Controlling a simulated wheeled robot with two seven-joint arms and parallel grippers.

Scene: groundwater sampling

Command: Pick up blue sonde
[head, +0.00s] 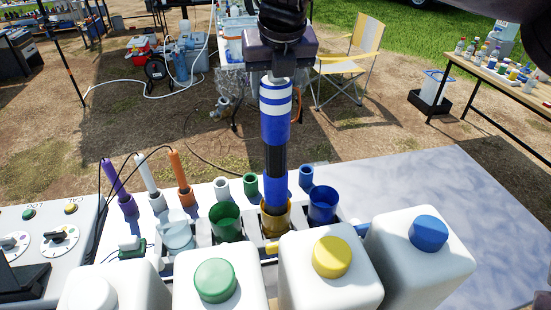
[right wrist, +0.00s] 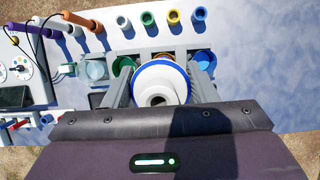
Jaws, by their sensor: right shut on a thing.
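The blue sonde (head: 276,120) has white bands near its top and a dark middle section. It stands upright in the head view. My right gripper (head: 280,72) comes down from above and is shut on its top end. The sonde's lower end sits at the mouth of a yellow cup (head: 272,226) and looks to be inside it; how deep I cannot tell. In the right wrist view the round white and blue top of the sonde (right wrist: 158,84) lies between the two grey fingers (right wrist: 160,93). My left gripper is not in view.
A green cup (head: 225,220) and a blue cup (head: 323,205) flank the yellow one. White jugs with green (head: 215,280), yellow (head: 331,256) and blue (head: 428,233) caps stand in front. Purple, white and orange probes (head: 180,172) stand left. The tabletop (head: 420,185) at right is clear.

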